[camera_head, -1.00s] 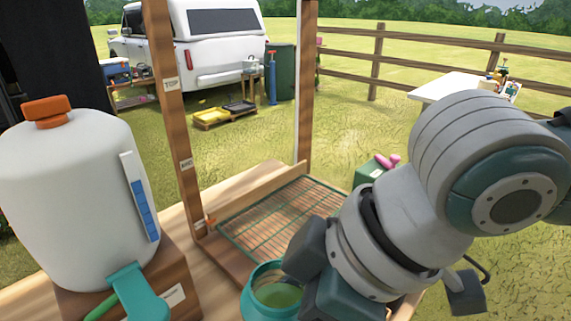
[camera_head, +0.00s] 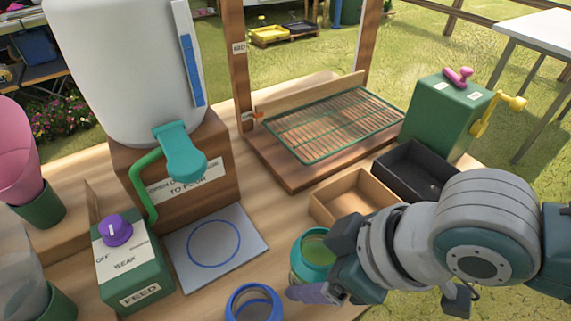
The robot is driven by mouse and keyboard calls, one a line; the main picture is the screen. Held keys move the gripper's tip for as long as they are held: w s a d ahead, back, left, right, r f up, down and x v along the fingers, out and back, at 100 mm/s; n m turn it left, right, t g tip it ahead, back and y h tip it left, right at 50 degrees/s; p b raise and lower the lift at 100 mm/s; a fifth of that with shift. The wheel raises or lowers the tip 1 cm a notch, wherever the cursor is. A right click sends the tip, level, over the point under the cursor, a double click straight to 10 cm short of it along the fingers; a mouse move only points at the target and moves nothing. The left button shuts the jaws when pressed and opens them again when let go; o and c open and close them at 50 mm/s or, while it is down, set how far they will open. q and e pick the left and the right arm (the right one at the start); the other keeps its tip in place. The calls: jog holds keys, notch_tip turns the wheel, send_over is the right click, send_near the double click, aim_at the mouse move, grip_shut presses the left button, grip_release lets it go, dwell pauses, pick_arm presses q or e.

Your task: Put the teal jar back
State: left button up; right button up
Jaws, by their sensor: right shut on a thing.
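The teal jar (camera_head: 309,262) is at the lower middle of the head view, with a teal rim and green contents. My right gripper (camera_head: 330,268) is shut on it from the right side. The jar looks upright; its lower part is partly hidden by the gripper, and I cannot tell whether it touches the table. My left gripper is not in view.
A blue-rimmed jar (camera_head: 254,303) stands close by at the front. A mat with a blue ring (camera_head: 215,246) lies left. A tan tray (camera_head: 352,200), a black tray (camera_head: 413,171) and a green box with a yellow crank (camera_head: 447,115) stand behind. A white dispenser (camera_head: 125,70) stands left.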

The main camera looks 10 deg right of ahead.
aim_at(315, 279)
jog(key=shift+f+b, duration=0.6)
jog(key=shift+f, duration=1.2)
jog(key=shift+f, duration=0.1)
jog(key=o, duration=1.5)
jog(key=shift+c, duration=0.2)
jog(key=shift+r, duration=0.2)
jog(key=s+d+r+m+p, duration=0.2)
jog(key=s+r+p, duration=0.3)
jog(key=r, duration=0.9)
jog(key=s+d+m+h, duration=0.3)
jog(key=s+d+m, duration=0.1)
jog(key=s+d, duration=0.3)
jog(key=shift+s+d+r+m+g+h+b, duration=0.2)
jog(key=shift+r+m+g+h+b, duration=0.1)
jog(key=shift+r+g+h+b, duration=0.1)
